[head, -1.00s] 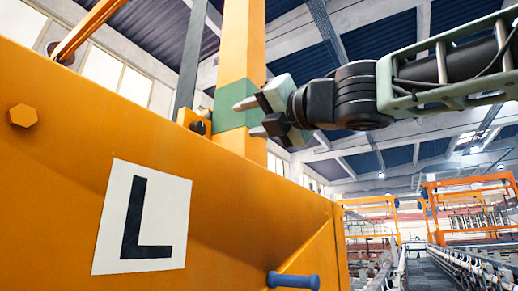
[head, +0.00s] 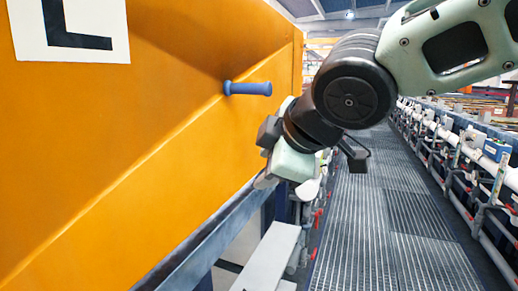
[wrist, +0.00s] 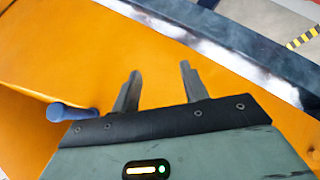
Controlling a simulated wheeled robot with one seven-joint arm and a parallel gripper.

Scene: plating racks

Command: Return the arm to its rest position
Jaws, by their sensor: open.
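My gripper (head: 268,172) hangs low at the end of my bent arm, beside the orange panel (head: 170,130) in the head view. In the wrist view my gripper (wrist: 157,82) shows two dark fingers spread apart with nothing between them, in front of the orange surface. Whether the fingertips touch the panel cannot be told. A blue peg-like handle (head: 247,89) sticks out of the panel just above and left of my gripper. The blue handle also shows left of the fingers in the wrist view (wrist: 72,112).
A white sign with a black L (head: 70,28) is on the panel. A grey metal rail (head: 205,240) runs under the panel. A grated walkway (head: 385,225) stretches ahead, with racks and pipes (head: 480,150) along its right side. The walkway is clear.

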